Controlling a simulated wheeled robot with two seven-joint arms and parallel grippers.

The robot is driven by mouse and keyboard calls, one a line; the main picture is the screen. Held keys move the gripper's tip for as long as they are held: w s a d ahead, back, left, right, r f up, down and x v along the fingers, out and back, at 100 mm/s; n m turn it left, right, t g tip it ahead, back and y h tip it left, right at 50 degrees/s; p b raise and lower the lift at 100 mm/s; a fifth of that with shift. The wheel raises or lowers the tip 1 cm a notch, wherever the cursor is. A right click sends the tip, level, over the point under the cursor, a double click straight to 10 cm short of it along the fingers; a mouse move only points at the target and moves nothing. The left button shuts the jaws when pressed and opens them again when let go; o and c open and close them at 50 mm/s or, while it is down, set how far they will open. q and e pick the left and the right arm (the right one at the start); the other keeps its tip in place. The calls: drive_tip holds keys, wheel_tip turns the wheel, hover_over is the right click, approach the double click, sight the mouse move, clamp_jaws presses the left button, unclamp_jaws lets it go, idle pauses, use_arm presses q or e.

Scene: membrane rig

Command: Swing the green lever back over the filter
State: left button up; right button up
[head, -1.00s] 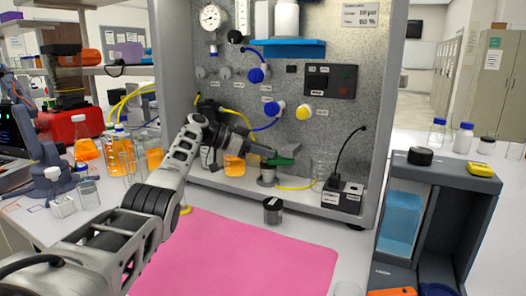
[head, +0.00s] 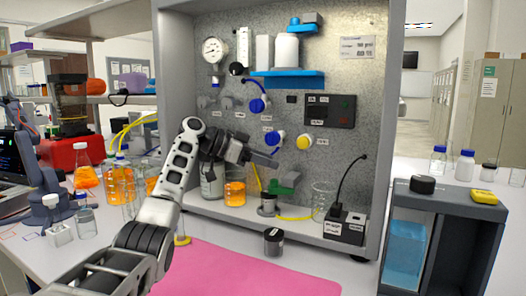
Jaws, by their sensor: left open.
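The green lever (head: 284,185) sits at the lower middle of the metal panel in the head view. It lies just above and slightly right of a small grey cylindrical fitting (head: 267,204), which appears to be the filter; how the two join is too small to tell. My left gripper (head: 264,160) reaches in from the left and points right. It is open and empty, above and slightly left of the lever, with a visible gap between them. My right gripper is not in view.
Orange-filled glassware (head: 235,194) stands left of the fitting. An empty glass beaker (head: 324,198) and a black-and-white box (head: 344,225) stand to the right. A dark-lidded jar (head: 273,241) is in front, by the pink mat (head: 240,275). Blue and yellow valve knobs (head: 304,142) stick out above.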

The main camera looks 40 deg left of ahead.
use_arm(q)
drive_tip(key=s+d+r+b, duration=0.2)
drive_tip(key=s+d+r, duration=0.4)
drive_tip(key=s, duration=0.2)
drive_tip(key=shift+s+d, duration=0.2)
drive_tip(key=shift+d, duration=0.05)
